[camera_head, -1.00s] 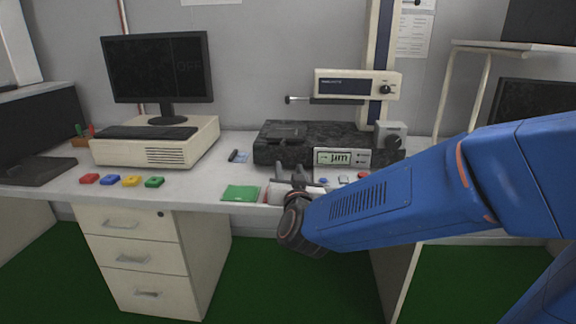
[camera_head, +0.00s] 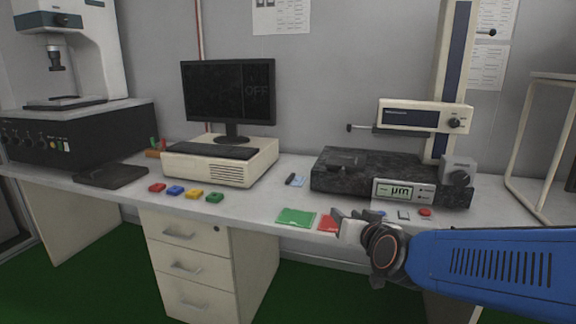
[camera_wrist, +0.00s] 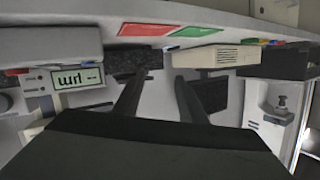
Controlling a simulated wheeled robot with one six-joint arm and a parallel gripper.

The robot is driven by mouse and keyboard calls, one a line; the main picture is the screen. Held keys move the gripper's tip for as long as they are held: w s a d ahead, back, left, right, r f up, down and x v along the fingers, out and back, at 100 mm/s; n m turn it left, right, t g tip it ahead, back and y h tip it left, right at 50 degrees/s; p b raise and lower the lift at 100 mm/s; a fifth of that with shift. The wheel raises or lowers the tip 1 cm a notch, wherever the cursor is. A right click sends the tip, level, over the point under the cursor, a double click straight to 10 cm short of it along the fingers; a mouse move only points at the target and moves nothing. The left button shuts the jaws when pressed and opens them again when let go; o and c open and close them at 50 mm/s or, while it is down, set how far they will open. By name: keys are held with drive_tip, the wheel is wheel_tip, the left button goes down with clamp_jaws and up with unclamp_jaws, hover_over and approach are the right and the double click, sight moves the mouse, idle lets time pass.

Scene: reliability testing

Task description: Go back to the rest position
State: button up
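My blue arm reaches in from the right in the head view. My gripper (camera_head: 345,222) is in front of the desk's front edge, near a red card (camera_head: 327,223) and partly covering it. In the wrist view the two dark fingers of my gripper (camera_wrist: 159,77) stand apart with nothing seen between them. A green card (camera_head: 297,216) lies flat on the desk left of the red one. The wrist view is upside down and shows the red card (camera_wrist: 145,29) and green card (camera_wrist: 195,30) beyond the fingers.
The white desk (camera_head: 255,205) carries a measuring device (camera_head: 385,180), a computer (camera_head: 215,163) with a monitor (camera_head: 228,90), and several coloured blocks (camera_head: 195,194). A microscope (camera_head: 80,55) stands at left. Drawers (camera_head: 190,265) are under the desk. The green floor in front is clear.

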drive_tip(key=s+d+f+g, duration=0.3)
drive_tip(key=s+d, duration=0.1)
drive_tip(key=s, duration=0.4)
drive_tip(key=s+d+f+g+h, duration=0.1)
drive_tip(key=s+d+f+g, duration=0.2)
drive_tip(key=s, duration=0.6)
drive_tip(key=s+d+f+g+h, duration=0.1)
drive_tip(key=s+d+f+g, duration=0.2)
drive_tip(key=s, duration=0.6)
drive_tip(key=d+g, duration=0.1)
drive_tip(key=d, duration=0.1)
drive_tip(key=shift+d+f+n, duration=0.2)
drive_tip(key=shift+d+n, duration=0.1)
drive_tip(key=shift+n, duration=0.1)
